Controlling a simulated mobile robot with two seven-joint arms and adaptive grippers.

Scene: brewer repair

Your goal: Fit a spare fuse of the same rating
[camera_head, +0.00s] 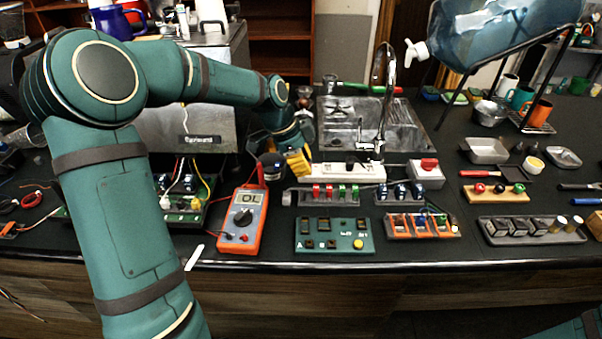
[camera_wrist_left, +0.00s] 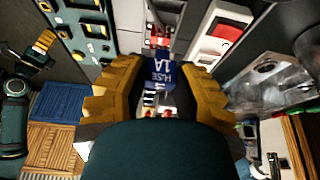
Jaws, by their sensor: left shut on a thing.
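My left gripper (camera_head: 298,162) has yellow fingertips and is over the back of the counter, by the left end of a white strip (camera_head: 372,173). In the left wrist view it is shut on a small blue fuse (camera_wrist_left: 163,70) marked 1A, partly hidden by the fingers. A grey rack (camera_head: 290,197) with red and green pieces stands just in front. Another rack (camera_head: 400,192) holds dark blue pieces. A green board (camera_head: 333,245) with sockets and a yellow button lies nearer the edge. The brewer (camera_head: 190,130) shows wires and a green board at its open lower front. My right gripper is out of view.
An orange multimeter (camera_head: 243,218) reading OL lies left of the green board. An orange rack (camera_head: 392,226) and a red switch on a white block (camera_head: 428,172) are to the right. A sink (camera_head: 345,120) with a tall tap is behind. The counter's front strip is mostly clear.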

